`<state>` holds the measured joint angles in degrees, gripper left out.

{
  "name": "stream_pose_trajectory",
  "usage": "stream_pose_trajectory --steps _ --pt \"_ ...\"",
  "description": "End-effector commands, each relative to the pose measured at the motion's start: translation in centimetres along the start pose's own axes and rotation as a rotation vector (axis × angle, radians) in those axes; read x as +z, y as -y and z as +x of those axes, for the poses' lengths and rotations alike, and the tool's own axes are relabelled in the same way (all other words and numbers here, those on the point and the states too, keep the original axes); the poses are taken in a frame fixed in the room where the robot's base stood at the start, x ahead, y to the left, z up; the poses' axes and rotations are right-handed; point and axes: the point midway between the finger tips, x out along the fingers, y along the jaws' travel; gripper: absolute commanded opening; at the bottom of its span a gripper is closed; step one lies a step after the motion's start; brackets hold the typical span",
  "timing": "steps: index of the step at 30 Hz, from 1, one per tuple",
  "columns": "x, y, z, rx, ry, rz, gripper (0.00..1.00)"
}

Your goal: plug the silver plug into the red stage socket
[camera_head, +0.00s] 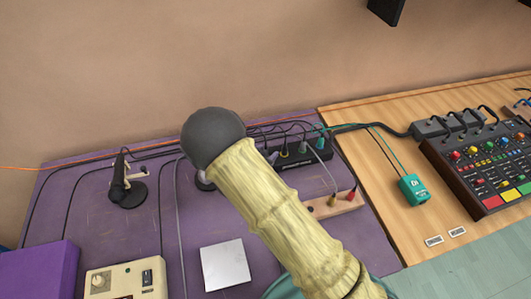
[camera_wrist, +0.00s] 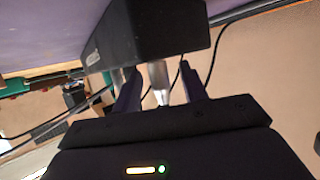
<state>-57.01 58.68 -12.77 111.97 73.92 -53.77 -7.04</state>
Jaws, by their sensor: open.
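In the wrist view, a silver plug (camera_wrist: 158,80) stands between the two dark fingers of my gripper (camera_wrist: 160,76). The fingers are open, with a gap on each side of the plug. The plug's far end meets the edge of a black box (camera_wrist: 150,32); I cannot tell how deep it sits. In the head view, a black socket box (camera_head: 302,160) with several coloured plugs lies on the purple table, partly behind my arm. My gripper is hidden there. I cannot make out a red stage socket in either view.
A teal box (camera_head: 413,189) and a mixer (camera_head: 475,165) are on the wooden tabletop. A dark stand (camera_head: 127,190), silver plate (camera_head: 225,264) and cream box (camera_head: 125,283) are left. Cables run along the wall.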

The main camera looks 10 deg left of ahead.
Motion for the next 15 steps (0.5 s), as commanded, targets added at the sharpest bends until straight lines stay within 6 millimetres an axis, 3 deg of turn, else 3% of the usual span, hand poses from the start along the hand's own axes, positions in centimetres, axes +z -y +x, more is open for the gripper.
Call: stream_pose_trajectory --steps 8,15 --pt "0.0 0.1 -1.3 -0.001 0.0 0.0 0.43" --pt "0.1 0.1 -5.5 -0.003 0.001 0.001 0.43"
